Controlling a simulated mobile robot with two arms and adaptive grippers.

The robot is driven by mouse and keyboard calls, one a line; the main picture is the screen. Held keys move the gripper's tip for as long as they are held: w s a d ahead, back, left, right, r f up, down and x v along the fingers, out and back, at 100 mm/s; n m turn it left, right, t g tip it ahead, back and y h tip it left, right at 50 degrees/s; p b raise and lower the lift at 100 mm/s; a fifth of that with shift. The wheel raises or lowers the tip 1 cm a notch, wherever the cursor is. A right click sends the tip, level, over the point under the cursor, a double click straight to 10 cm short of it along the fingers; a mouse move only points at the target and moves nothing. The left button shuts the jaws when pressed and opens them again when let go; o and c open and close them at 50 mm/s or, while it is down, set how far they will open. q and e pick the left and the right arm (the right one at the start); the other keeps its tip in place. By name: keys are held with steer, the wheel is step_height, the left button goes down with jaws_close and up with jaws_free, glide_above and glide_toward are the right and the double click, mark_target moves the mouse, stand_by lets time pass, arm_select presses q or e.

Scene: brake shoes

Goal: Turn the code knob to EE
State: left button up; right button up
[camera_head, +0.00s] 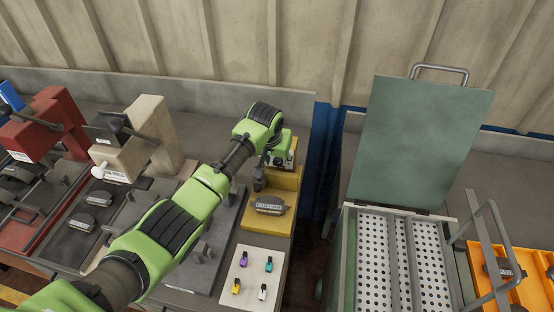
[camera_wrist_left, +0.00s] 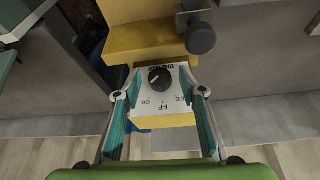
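The code knob (camera_wrist_left: 160,78) is a small black dial on a white panel (camera_wrist_left: 162,103) of the yellow machine. GG, FF and EE are printed around it in the left wrist view. A faint light mark shows on the knob, but I cannot tell surely which label it points to. My left gripper (camera_wrist_left: 160,80) is open, with one teal finger on each side of the knob; contact is not clear. In the head view the left gripper (camera_head: 279,157) is at the yellow machine (camera_head: 284,182), and my arm hides the knob there. My right gripper is not in view.
A dark round-ended lever (camera_wrist_left: 201,38) stands close beside the panel. A white plate (camera_head: 252,277) with several coloured small parts lies in front of the yellow machine. Red and beige presses (camera_head: 134,150) stand left. A green lidded bin (camera_head: 420,140) stands right, across a gap.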

arm_select(q)
jaws_close()
steer(key=shift+a+h+p, duration=0.15)
steer(key=shift+h+p, duration=0.35)
steer(key=shift+h, duration=0.1)
steer(key=shift+w+a+n+h, duration=0.1)
steer(key=shift+n+h, duration=0.2)
steer(key=shift+h, duration=0.5)
jaws_free()
steer(key=v, duration=1.2)
